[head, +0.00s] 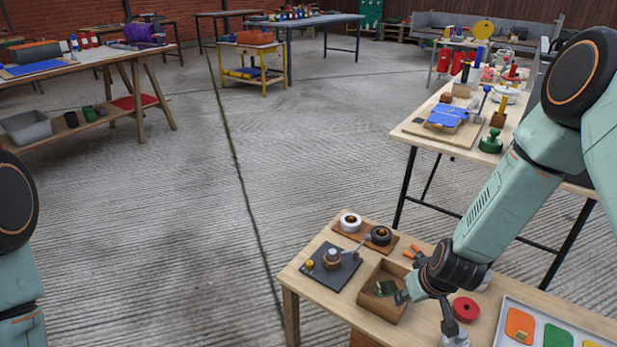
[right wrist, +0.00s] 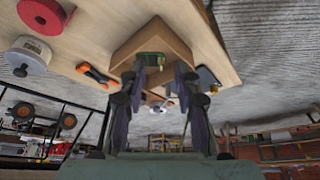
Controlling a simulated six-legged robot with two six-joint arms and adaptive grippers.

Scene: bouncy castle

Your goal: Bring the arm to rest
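My right arm reaches in from the right over the small wooden table (head: 300,277). My right gripper (head: 402,297) is at the right side of an open wooden box (head: 372,313) on this table. In the right wrist view, the gripper's two fingers (right wrist: 160,78) stand apart, with a gap between them. A dark green piece (head: 384,288) lies in the box; it also shows just beyond the fingertips in the right wrist view (right wrist: 151,60). I see no hold on it. Of my left arm only a part shows at the left edge; its gripper is out of view.
Around the box are a dark plate with a brass-coloured knob (head: 332,260), a board with white and black rolls (head: 365,236), an orange-handled tool (right wrist: 97,76), a red spool (head: 466,309) and a tray of coloured pieces (head: 500,338). A cluttered table (head: 421,131) stands behind.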

